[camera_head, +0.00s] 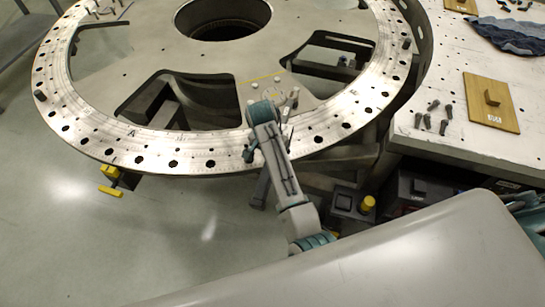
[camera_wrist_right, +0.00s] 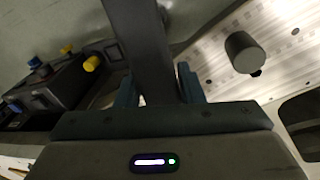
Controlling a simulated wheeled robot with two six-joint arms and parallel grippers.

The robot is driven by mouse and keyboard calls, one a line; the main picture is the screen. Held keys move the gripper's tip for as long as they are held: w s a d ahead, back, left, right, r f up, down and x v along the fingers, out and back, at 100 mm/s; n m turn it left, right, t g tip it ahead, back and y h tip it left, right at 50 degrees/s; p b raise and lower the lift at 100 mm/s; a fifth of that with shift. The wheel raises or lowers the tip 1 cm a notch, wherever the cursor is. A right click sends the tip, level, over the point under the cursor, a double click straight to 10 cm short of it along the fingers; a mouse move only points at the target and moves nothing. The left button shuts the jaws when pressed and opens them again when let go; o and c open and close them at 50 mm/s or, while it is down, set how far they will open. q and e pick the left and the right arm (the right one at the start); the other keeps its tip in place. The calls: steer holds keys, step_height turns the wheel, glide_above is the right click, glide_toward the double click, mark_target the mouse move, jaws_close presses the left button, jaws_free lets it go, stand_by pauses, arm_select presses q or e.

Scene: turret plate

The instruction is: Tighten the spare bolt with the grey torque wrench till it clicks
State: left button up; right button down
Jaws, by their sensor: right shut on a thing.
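My right gripper (camera_wrist_right: 158,88) is shut on a dark grey bar (camera_wrist_right: 138,45), which looks like the torque wrench. The bar runs up out of the wrist view, so its working end is hidden. In the head view a dark handle (camera_head: 261,188) hangs below the ring's near edge beside my right arm. A thick dark cylindrical bolt head (camera_wrist_right: 245,52) stands on the pale ring in the wrist view, right of the gripper and apart from it. I cannot tell whether it is the spare bolt. My left gripper is not in view.
The big drilled turret ring (camera_head: 213,152) fills the upper head view. A white table (camera_head: 455,130) at right carries several loose bolts (camera_head: 432,108), a wooden block (camera_head: 492,103) and a blue cloth (camera_head: 508,35). A box with a yellow knob (camera_head: 368,204) stands under the ring.

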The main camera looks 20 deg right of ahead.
steer(key=shift+w+a+r, duration=0.15)
steer(key=shift+a+r, duration=0.1)
steer(key=shift+r, duration=0.2)
